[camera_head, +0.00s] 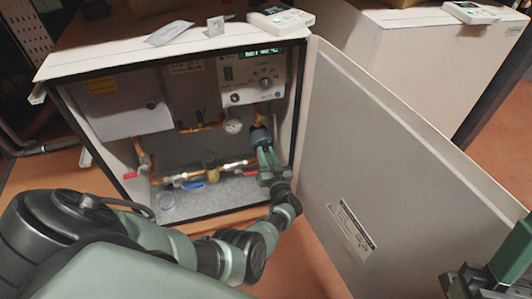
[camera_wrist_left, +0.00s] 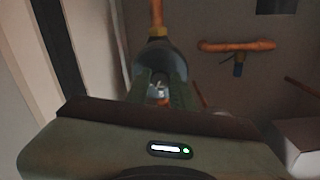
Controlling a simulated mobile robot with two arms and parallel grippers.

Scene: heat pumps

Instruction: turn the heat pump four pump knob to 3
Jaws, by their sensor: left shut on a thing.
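The heat pump cabinet (camera_head: 190,65) stands open, with pipes and valves inside. The dark round pump (camera_head: 259,134) sits on the right-hand pipe, below the control panel, and also shows in the left wrist view (camera_wrist_left: 158,50). My left gripper (camera_head: 264,152) reaches into the cabinet, its fingers against the pump's front. In the left wrist view the fingers (camera_wrist_left: 161,90) are closed around the pump knob, which they mostly hide. The knob's setting is not readable. My right gripper (camera_head: 485,278) is partly in view at the lower right, and its jaws are unclear.
The open cabinet door (camera_head: 400,140) stands to the right of my left arm. A control panel (camera_head: 252,77) with dials is above the pump. Red (camera_head: 130,175) and blue (camera_head: 193,185) valve handles are to the left. A second white cabinet (camera_head: 430,50) stands behind the door.

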